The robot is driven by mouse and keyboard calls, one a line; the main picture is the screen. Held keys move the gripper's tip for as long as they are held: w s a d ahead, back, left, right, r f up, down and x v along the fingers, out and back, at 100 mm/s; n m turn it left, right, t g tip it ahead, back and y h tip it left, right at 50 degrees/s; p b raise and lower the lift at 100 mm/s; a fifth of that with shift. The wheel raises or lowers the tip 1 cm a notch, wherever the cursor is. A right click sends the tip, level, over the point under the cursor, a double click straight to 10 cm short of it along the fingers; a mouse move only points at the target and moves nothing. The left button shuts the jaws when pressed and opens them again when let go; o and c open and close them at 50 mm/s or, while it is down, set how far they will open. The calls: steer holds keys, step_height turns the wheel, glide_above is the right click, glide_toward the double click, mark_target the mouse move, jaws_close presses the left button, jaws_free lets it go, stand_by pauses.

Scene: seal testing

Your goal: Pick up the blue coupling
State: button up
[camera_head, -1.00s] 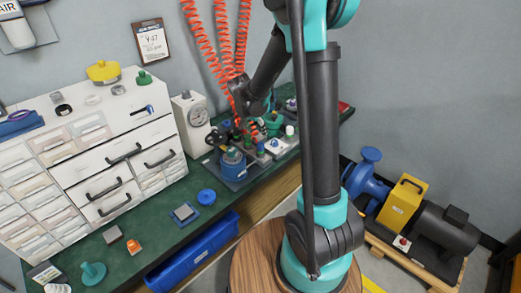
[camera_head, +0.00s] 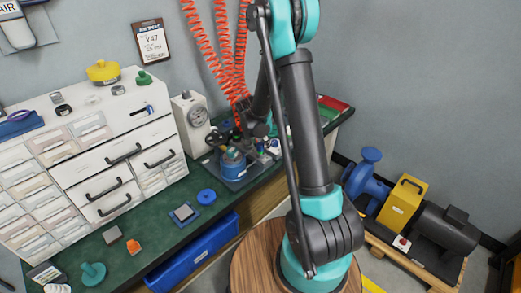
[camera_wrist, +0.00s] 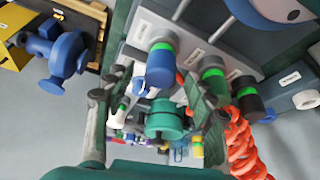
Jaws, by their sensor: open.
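In the wrist view, the blue coupling (camera_wrist: 160,72) is a short blue cylinder with a bright green band, on a labelled grey panel (camera_wrist: 140,30). My gripper (camera_wrist: 152,112) is open, its two dark fingers spread to the left and right in the lower half of that view. The blue coupling shows above and between the fingers, and nothing is clearly held. A green round part (camera_wrist: 166,120) shows between the fingers; its distance is unclear. In the head view, my gripper is low over the crowded back of the bench, mostly hidden by my arm. I cannot single out the coupling there.
A green-banded green coupling (camera_wrist: 212,72) and dark coupling (camera_wrist: 247,95) stand near the blue one. Orange coiled hoses (camera_head: 208,50) hang close to my wrist. A gauge box (camera_head: 191,122) and white drawers (camera_head: 95,150) stand left. The bench front (camera_head: 165,235) has free room.

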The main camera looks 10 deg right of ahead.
steer(key=shift+w+d+f, duration=0.2)
steer(key=shift+f, duration=0.4)
steer(key=shift+c, duration=0.4)
jaws_close()
steer(key=shift+r, duration=0.15)
